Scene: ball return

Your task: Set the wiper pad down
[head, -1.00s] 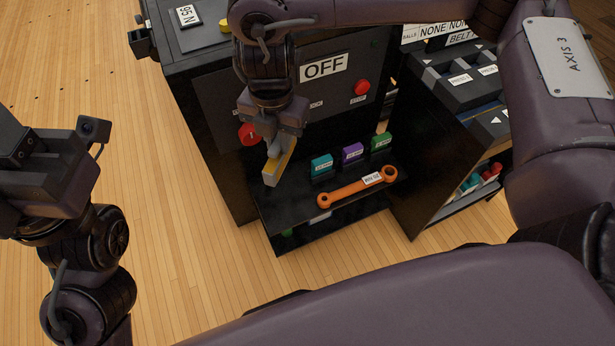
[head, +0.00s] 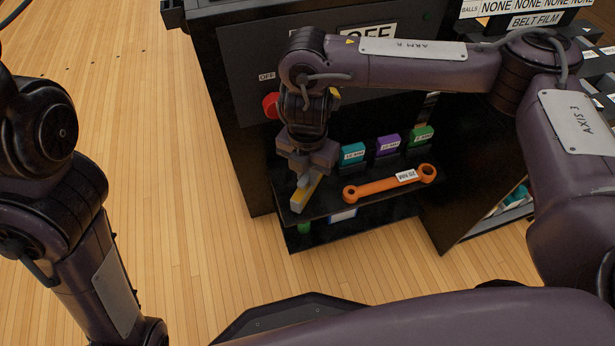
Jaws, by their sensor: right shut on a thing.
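The wiper pad (head: 301,198) is a small block, grey with a yellow top, at the left end of the black shelf (head: 328,203). My right gripper (head: 306,176) points down and is shut on it from above. The pad's lower end is at or just above the shelf surface; I cannot tell whether it touches. My left arm shows at the left edge, but its gripper is out of view.
On the shelf, an orange wrench (head: 385,186) lies right of the pad. Behind it stand a teal block (head: 353,153), a purple block (head: 388,145) and a green block (head: 422,136). A red button (head: 270,105) is on the dark cabinet (head: 235,120) behind. Wooden floor lies in front.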

